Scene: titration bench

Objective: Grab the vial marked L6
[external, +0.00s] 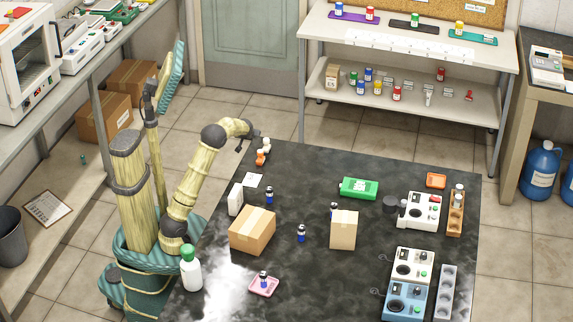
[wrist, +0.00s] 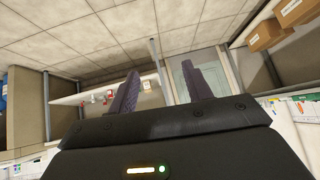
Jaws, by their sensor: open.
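Several small blue vials with dark caps stand on the dark bench in the external view: one near the white box (external: 269,196), one in the open middle (external: 301,234), one on the pink tray (external: 263,280), and one partly hidden behind the tan box (external: 333,209). Their markings are too small to read, so I cannot tell which is L6. My gripper (external: 246,144) is raised over the far left part of the bench, away from these vials. In the wrist view its two fingers (wrist: 160,70) are apart with nothing between them.
A cardboard box (external: 252,230), white box (external: 236,199) and tan box (external: 344,230) stand among the vials. A green-capped bottle (external: 191,272) is at the near left. Instruments (external: 411,265) fill the right side. A back shelf (external: 420,95) holds more small coloured containers.

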